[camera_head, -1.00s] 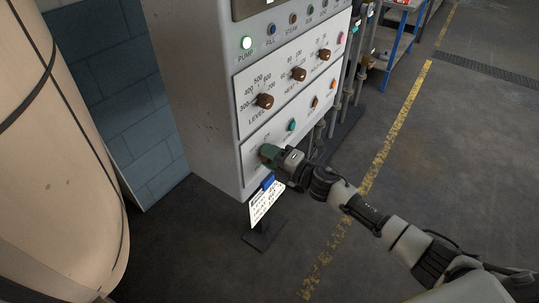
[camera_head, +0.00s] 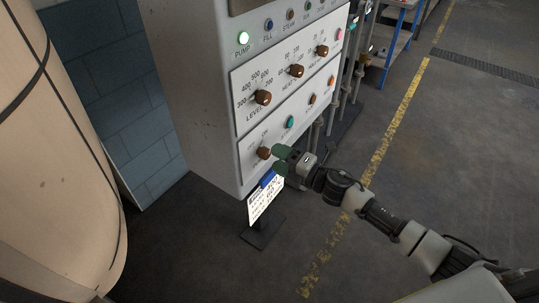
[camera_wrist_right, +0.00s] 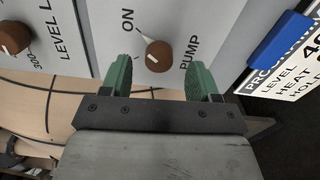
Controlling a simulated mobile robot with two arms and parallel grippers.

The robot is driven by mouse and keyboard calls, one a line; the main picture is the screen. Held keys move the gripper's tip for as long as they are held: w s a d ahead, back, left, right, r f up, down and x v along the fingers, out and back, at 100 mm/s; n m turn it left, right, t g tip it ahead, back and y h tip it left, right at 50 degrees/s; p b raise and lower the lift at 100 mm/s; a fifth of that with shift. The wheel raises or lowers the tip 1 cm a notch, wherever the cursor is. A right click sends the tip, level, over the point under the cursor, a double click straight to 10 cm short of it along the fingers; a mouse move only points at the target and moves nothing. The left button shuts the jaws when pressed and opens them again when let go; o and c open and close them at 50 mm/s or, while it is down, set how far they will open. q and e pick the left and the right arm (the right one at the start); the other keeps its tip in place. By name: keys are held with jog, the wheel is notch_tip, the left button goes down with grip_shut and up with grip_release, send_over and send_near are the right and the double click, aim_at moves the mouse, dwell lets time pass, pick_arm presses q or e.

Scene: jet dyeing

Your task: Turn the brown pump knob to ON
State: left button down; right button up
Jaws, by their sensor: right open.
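The brown pump knob (camera_head: 263,153) is at the lower left of the machine's lower panel. In the right wrist view the knob (camera_wrist_right: 159,56) has a white pointer directed toward the word ON. My right gripper (camera_head: 279,158) is just in front and to the right of the knob in the head view. In the wrist view, the green fingers of this gripper (camera_wrist_right: 160,82) are spread apart, with the knob seen beyond the gap and clear space on both sides. The right gripper is open and empty. My left gripper is not in view.
The green PUMP lamp (camera_head: 243,38) is lit on the cabinet. Other brown knobs, including the level knob (camera_head: 263,97), and a teal button (camera_head: 290,122) are nearby. A white card with a blue clip (camera_head: 267,178) stands below the gripper. A large beige vessel (camera_head: 55,170) fills the left.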

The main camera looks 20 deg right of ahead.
jog(key=b+v, duration=0.1)
jog(key=v, duration=0.6)
jog(key=d+f+m+h, duration=0.3)
jog(key=f+m, duration=0.2)
jog(key=f, duration=0.3)
jog(key=d+f+m+h, duration=0.3)
jog(key=f+m, duration=0.1)
jog(key=f, duration=0.4)
jog(key=s+d+f+m+g+h, duration=0.1)
jog(key=s+f+m+g+h, duration=0.15)
jog(key=s+f, duration=0.4)
jog(key=s+d+f+m+g+h, duration=0.1)
jog(key=s+f+m, duration=0.25)
jog(key=f, duration=0.55)
jog(key=s+a+f+m+g+h, duration=0.2)
jog(key=s+f+m+g, duration=0.25)
jog(key=s+f, duration=0.85)
jog(key=s+a+f+m+g, duration=0.2)
jog(key=s+a+f, duration=0.1)
jog(key=s, duration=0.7)
jog(key=s+a+f+m+g, duration=0.2)
jog(key=s+a+f+g, duration=0.1)
jog(key=s, duration=0.7)
jog(key=shift+s+m, duration=0.35)
jog(key=shift+s, duration=0.05)
